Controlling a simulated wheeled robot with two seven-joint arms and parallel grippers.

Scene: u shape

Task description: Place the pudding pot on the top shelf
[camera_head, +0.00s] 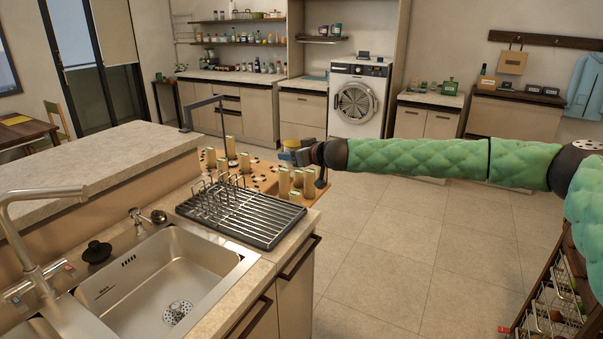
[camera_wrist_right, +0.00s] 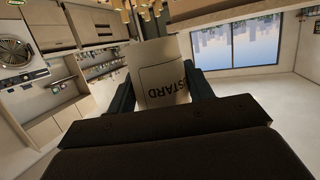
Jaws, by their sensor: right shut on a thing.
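My right gripper (camera_head: 299,156) is shut on a pale pot (camera_wrist_right: 165,78), taken to be the pudding pot, with dark lettering ending in "STARD". In the right wrist view the pot sits between the two dark fingers of the gripper (camera_wrist_right: 164,92). In the head view the gripper hides most of what it holds, above the far end of the counter. Wall shelves (camera_head: 238,20) hang at the back left, an upper one above a fuller lower one (camera_head: 237,43). I cannot tell which shelf the task means. My left gripper is out of view.
A sink (camera_head: 165,275) and a dish rack (camera_head: 242,212) are on the near counter. Several pale upright blocks stand on a wooden surface (camera_head: 318,190) beyond it. A washing machine (camera_head: 358,100) stands at the back. A basket rack (camera_head: 560,290) is at lower right. The middle floor is clear.

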